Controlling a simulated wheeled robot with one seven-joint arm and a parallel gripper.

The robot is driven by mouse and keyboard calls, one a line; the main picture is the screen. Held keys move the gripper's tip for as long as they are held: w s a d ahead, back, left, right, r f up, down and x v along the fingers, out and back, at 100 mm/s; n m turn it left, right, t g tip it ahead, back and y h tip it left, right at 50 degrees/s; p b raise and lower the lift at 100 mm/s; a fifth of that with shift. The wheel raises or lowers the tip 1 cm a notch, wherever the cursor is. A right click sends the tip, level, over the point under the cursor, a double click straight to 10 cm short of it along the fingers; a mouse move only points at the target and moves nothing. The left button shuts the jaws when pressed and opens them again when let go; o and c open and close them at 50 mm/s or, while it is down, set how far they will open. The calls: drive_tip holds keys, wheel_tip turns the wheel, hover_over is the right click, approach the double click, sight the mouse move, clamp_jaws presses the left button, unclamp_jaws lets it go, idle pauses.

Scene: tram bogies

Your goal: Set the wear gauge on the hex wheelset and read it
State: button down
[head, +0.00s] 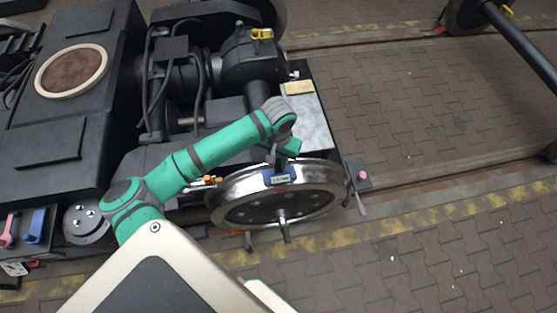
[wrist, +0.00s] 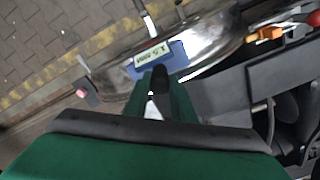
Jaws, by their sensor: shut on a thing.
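The wear gauge (head: 280,178) is a small blue block with a pale display, and it sits against the rim of the shiny steel wheel (head: 235,188) in the head view. The wheel has a dark bolted face and a stub shaft at its middle. My gripper (head: 281,163) is shut on the gauge from above. In the wrist view the gauge (wrist: 175,50) lies at the tip of my gripper (wrist: 160,80), over the bright wheel rim (wrist: 215,45). The display carries dark characters, too small and tilted to read surely. No hex mark is clear.
A dark bogie frame (head: 60,120) with hoses fills the left. A grey plate with a yellowish block (head: 298,88) lies behind the wheel. A pink-knobbed lever (head: 362,176) stands right of the wheel. Another wheelset (head: 470,15) is at top right. The paved floor (head: 420,120) is clear.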

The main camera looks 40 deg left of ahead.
drive_tip(key=c, duration=1.5)
unclamp_jaws()
wheel_tip(320, 180, up, 12)
drive_tip(key=shift+r, duration=0.25)
